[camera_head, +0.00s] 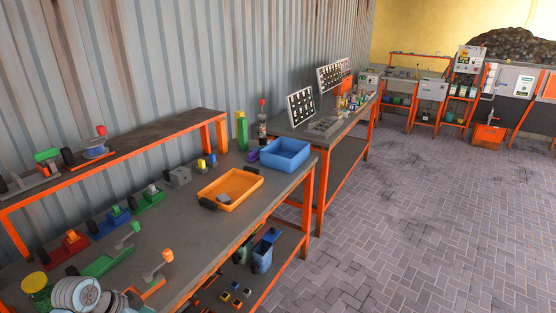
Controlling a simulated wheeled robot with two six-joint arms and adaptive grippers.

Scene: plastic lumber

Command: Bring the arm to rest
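White rounded joints of my own arm show at the bottom left corner, over the near end of the workbench (165,235). Neither of my grippers shows in this view, so their state and anything they hold are hidden. An orange tray (232,203) with dark grips at its corners lies on the bench, and a blue bin (285,155) stands behind it to the right.
Red, blue and green toggle-clamp-like fixtures line the bench's left part, beside a raised shelf (130,143). A lower shelf holds a blue container (262,257). A second bench (345,125) continues beyond. The paved floor (430,220) at right is clear.

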